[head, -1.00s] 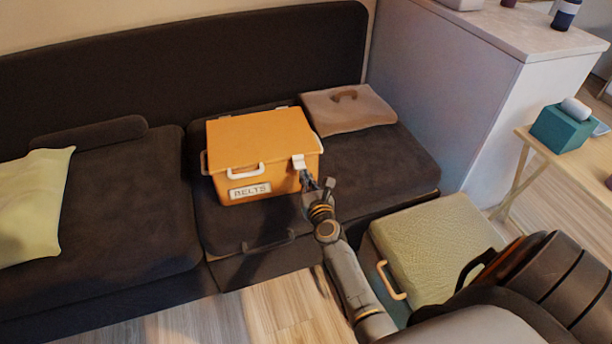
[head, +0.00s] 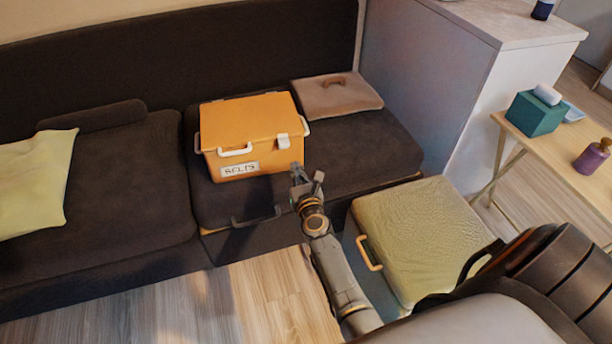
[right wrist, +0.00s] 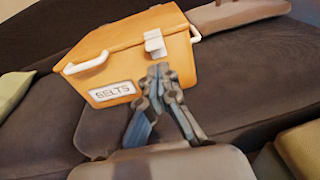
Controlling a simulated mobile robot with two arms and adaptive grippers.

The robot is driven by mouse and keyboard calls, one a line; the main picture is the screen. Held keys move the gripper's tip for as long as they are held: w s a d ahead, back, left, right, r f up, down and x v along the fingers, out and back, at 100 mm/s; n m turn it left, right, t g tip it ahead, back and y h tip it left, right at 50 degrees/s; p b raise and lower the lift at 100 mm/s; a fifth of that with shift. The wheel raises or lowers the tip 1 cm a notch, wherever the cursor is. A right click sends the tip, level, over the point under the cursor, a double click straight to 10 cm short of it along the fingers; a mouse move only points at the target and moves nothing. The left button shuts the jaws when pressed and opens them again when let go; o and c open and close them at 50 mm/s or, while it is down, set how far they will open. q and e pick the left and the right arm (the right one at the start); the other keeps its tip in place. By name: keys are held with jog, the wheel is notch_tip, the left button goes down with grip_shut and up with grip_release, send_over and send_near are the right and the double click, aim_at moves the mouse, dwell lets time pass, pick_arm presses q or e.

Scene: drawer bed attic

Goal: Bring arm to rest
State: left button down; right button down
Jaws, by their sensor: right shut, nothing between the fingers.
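My right arm reaches in from the lower right in the head view. Its gripper (head: 297,171) is shut and empty, just in front of the lower right corner of an orange box (head: 250,115). The box has a lid, white handles, a white latch and a label reading "BELTS", and it sits on the dark sofa seat. In the right wrist view the shut fingertips (right wrist: 160,72) appear below the box's latch (right wrist: 154,43); they look apart from the box. My left gripper is not in view.
A green padded stool (head: 420,235) with a handle stands close to the right of my arm. A brown folded item (head: 335,95) lies behind the box, and a yellow-green pillow (head: 35,183) is at left. A wooden side table (head: 555,150) stands at right. Floor at lower left is clear.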

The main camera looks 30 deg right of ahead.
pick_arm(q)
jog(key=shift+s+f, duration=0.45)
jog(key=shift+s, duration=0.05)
